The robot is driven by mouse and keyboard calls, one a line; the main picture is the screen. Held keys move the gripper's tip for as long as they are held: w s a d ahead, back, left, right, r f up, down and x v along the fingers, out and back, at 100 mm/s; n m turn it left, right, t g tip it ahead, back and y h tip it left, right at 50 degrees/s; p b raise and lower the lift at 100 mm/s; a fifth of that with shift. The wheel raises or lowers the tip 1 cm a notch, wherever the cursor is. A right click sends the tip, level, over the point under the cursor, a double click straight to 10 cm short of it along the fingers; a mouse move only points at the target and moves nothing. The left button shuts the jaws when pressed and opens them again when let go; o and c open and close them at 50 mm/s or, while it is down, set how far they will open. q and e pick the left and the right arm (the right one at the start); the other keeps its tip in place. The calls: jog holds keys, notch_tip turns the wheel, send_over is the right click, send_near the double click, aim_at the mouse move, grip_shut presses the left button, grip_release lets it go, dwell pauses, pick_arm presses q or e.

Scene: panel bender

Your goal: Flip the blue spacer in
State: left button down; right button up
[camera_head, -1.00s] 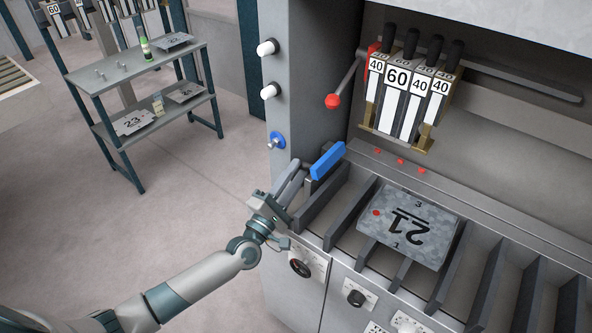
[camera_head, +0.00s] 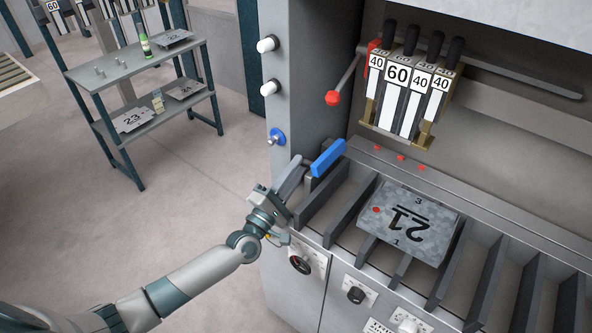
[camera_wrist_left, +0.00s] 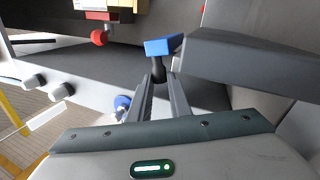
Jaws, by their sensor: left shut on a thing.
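The blue spacer (camera_head: 328,158) is a blue bar at the left end of the machine's row of grey slats, tilted up toward the right in the head view. In the left wrist view the blue spacer (camera_wrist_left: 163,46) sits just beyond the fingertips, with a short dark stem (camera_wrist_left: 158,68) below it. My left gripper (camera_head: 302,164) reaches in from the left and is shut on that stem; its two fingers also show in the left wrist view (camera_wrist_left: 158,84). My right gripper is in neither view.
A red-knobbed lever (camera_head: 333,98) and numbered tools (camera_head: 397,95) hang above. A shelf cart (camera_head: 128,66) stands at the back left, with open floor before it.

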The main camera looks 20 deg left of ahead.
aim_at(316, 173)
pick_arm(q)
jog(key=r+m+g+h, duration=0.1)
jog(key=m, duration=0.3)
jog(key=d+r+m+g+h, duration=0.1)
jog(key=m+h, duration=0.1)
jog(key=m, duration=0.3)
jog(key=s+d+r+m+g+h, duration=0.1)
jog(key=m, duration=0.4)
jog(key=shift+d+h, duration=0.15)
jog(key=shift+h, duration=0.25)
jog(key=m, duration=0.1)
jog(key=m+g, duration=0.1)
jog(key=m, duration=0.1)
jog(key=d+m+p, duration=0.1)
jog(key=shift+s+d+r+g, duration=0.1)
jog(key=shift+s+r+g, duration=0.15)
jog(key=shift+g, duration=0.15)
jog(key=m, duration=0.1)
jog(key=d+m+g+p, duration=0.1)
jog(key=m, duration=0.1)
jog(key=shift+s, duration=0.1)
jog(key=m, duration=0.1)
jog(key=m+p, duration=0.1)
jog(key=d+m+p, duration=0.1)
jog(key=shift+s+d+f+m+g, duration=0.1)
jog(key=shift+s+f+m+g, duration=0.2)
jog(key=shift+g, duration=0.1)
jog(key=shift+d+m, duration=0.1)
jog(key=shift+m, duration=0.2)
jog(key=shift+f, duration=0.1)
